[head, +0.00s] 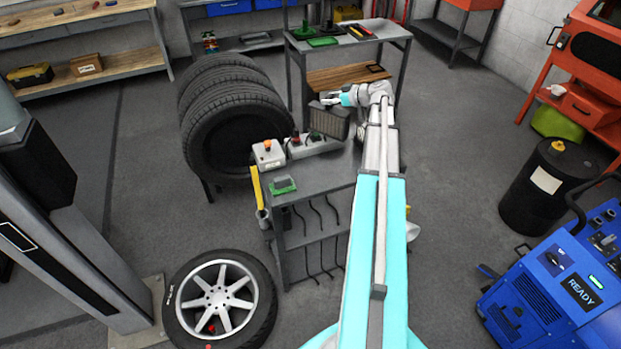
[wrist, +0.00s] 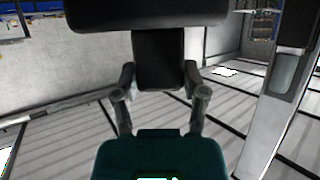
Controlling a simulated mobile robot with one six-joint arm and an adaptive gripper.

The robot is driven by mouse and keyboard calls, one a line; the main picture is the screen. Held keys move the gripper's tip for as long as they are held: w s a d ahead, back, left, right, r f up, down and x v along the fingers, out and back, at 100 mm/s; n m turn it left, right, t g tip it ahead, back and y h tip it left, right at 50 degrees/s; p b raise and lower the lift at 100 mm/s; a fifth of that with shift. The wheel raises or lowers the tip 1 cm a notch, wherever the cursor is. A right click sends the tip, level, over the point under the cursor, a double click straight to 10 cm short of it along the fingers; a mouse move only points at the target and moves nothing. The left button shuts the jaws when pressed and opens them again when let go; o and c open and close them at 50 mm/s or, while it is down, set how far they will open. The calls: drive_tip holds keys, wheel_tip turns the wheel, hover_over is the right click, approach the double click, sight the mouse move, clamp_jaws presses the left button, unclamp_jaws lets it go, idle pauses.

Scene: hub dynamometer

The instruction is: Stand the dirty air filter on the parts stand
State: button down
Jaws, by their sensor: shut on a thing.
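The air filter (head: 329,122) is a dark grey, ribbed block in the head view. My gripper (head: 334,99) is shut on its upper part. In the wrist view, the fingers of my gripper (wrist: 160,88) close on both sides of a dark narrow part of the filter (wrist: 160,60), with a wider dark part beyond. The filter shows over the back right of a grey stand (head: 318,178), which may be the parts stand. Whether its lower edge touches the stand top cannot be told.
Control boxes (head: 268,154) and a green tray (head: 283,184) occupy the stand's left and back. Stacked tyres (head: 225,115) are close on the left. A grey table (head: 350,38) stands behind. A wheel (head: 220,300) lies in front; a black drum (head: 545,190) stands right.

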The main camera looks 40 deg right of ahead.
drive_tip(key=shift+w+a, duration=0.15)
drive_tip(key=shift+w, duration=0.1)
drive_tip(key=shift+s+a+f+b, duration=0.2)
drive_tip(key=shift+s+f+b, duration=0.15)
drive_tip(key=s+a+f+n+y+b, duration=0.1)
drive_tip(key=s+a+f+b, duration=0.2)
drive_tip(key=s, duration=0.3)
drive_tip(key=s+a+f+g+y+b, duration=0.1)
drive_tip(key=s+a+f+b, duration=0.2)
drive_tip(key=s+f+b, duration=0.3)
drive_tip(key=shift+s+n, duration=0.2)
drive_tip(key=shift+n, duration=0.2)
drive_tip(key=shift+w+d, duration=0.1)
drive_tip(key=w+d+f+b, duration=0.2)
drive_tip(key=w+f+b, duration=0.7)
drive_tip(key=w, duration=0.3)
drive_tip(key=shift+w, duration=0.4)
drive_tip(key=shift+d, duration=0.1)
